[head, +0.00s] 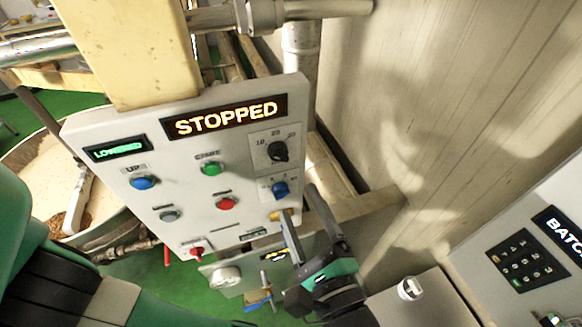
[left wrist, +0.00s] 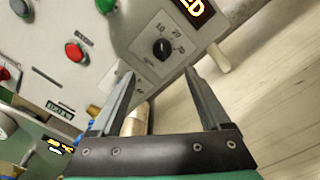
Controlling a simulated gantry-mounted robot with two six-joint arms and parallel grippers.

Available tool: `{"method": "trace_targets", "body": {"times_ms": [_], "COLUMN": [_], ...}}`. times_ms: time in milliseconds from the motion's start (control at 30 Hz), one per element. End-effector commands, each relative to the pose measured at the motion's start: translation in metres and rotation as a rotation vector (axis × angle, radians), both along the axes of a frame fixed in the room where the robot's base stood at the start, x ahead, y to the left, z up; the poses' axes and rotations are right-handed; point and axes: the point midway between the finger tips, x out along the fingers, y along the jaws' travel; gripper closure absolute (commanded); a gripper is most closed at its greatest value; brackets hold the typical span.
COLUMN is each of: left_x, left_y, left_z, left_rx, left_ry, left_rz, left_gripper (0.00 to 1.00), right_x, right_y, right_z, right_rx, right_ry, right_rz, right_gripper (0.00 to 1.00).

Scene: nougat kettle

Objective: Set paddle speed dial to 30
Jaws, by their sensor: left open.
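A black dial knob (head: 277,151) sits on a pale plate at the right side of the white control panel (head: 150,215), with the numbers 10, 20 and 30 above it. In the left wrist view the black knob (left wrist: 162,47) lies beyond the fingertips, roughly between them. Its exact setting is too small to read. A blue knob (head: 280,189) with its own scale sits just below it. My left gripper (head: 298,202) is open and empty, in front of the panel's lower right, below the black knob and apart from it. My right gripper is not in view.
A display (head: 225,116) reads STOPPED and a smaller one (head: 115,150) reads LOWERED. Blue, green and red buttons and a red switch (head: 197,251) share the panel. A kettle (head: 35,165) stands behind left. A batch keypad box (head: 520,258) stands at right.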

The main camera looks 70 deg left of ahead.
Motion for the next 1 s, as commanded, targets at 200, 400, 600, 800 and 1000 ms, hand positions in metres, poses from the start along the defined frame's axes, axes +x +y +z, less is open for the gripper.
{"method": "trace_targets", "body": {"times_ms": [200, 400, 600, 800, 1000], "left_x": [0.000, 0.001, 0.004, 0.005, 0.006], "left_y": [0.014, 0.056, 0.097, 0.116, 0.117], "left_z": [0.005, 0.007, 0.006, 0.004, 0.003], "left_rx": [0.001, 0.001, 0.001, 0.000, 0.000], "left_ry": [-0.002, -0.001, -0.001, -0.003, -0.003], "left_rz": [0.006, 0.009, 0.008, 0.004, 0.002], "left_gripper": [0.20, 0.20, 0.20, 0.20, 0.20], "right_x": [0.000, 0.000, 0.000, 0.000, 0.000], "right_y": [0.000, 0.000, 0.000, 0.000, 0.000], "right_z": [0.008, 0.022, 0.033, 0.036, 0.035], "right_rx": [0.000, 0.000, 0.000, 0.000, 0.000], "right_ry": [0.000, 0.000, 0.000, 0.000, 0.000], "right_rz": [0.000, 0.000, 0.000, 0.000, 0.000], "right_gripper": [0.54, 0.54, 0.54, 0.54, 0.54]}}
